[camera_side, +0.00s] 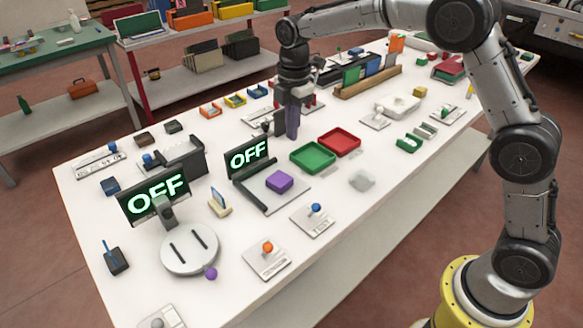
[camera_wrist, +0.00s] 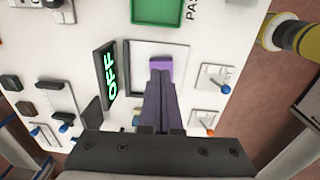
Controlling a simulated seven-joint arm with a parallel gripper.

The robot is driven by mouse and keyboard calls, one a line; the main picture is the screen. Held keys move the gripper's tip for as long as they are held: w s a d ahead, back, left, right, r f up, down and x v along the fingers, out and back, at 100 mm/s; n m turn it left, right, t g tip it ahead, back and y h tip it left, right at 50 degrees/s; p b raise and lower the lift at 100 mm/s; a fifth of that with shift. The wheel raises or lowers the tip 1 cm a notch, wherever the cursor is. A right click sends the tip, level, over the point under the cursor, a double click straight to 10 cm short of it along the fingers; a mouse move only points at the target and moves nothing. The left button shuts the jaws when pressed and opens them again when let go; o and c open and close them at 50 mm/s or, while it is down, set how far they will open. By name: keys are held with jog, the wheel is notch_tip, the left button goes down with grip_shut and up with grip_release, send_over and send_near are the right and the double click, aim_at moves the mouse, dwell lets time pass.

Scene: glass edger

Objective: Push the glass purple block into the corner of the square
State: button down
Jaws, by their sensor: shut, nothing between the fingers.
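The purple block (camera_side: 279,181) sits on a light grey square plate (camera_side: 289,197), away from the dark bar on the plate's left edge. The plate's left corner lies where this bar meets the base of a black display reading OFF (camera_side: 248,157). My gripper (camera_side: 292,135) is shut and empty, pointing down behind the plate, apart from the block in the side view. In the wrist view its dark purple fingers (camera_wrist: 160,85) overlap the near part of the purple block (camera_wrist: 160,63), and the square plate (camera_wrist: 139,50) shows around them. Whether the fingertips touch the table is unclear.
A green tray (camera_side: 313,156) and a red tray (camera_side: 339,141) lie right of the plate's back. A clear lump (camera_side: 361,180) and a blue-knobbed switch (camera_side: 313,219) are at the right and front. A larger OFF display (camera_side: 155,196) stands to the left.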

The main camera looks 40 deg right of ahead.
aim_at(274, 182)
notch_tip(274, 182, down, 12)
jog(key=shift+s+a+r, duration=0.1)
jog(key=shift+a, duration=0.05)
dwell(0.4)
jog(key=a, duration=0.5)
jog(key=shift+a, duration=0.35)
notch_tip(274, 182, up, 10)
dwell(0.5)
jog(key=shift+d+r, duration=0.1)
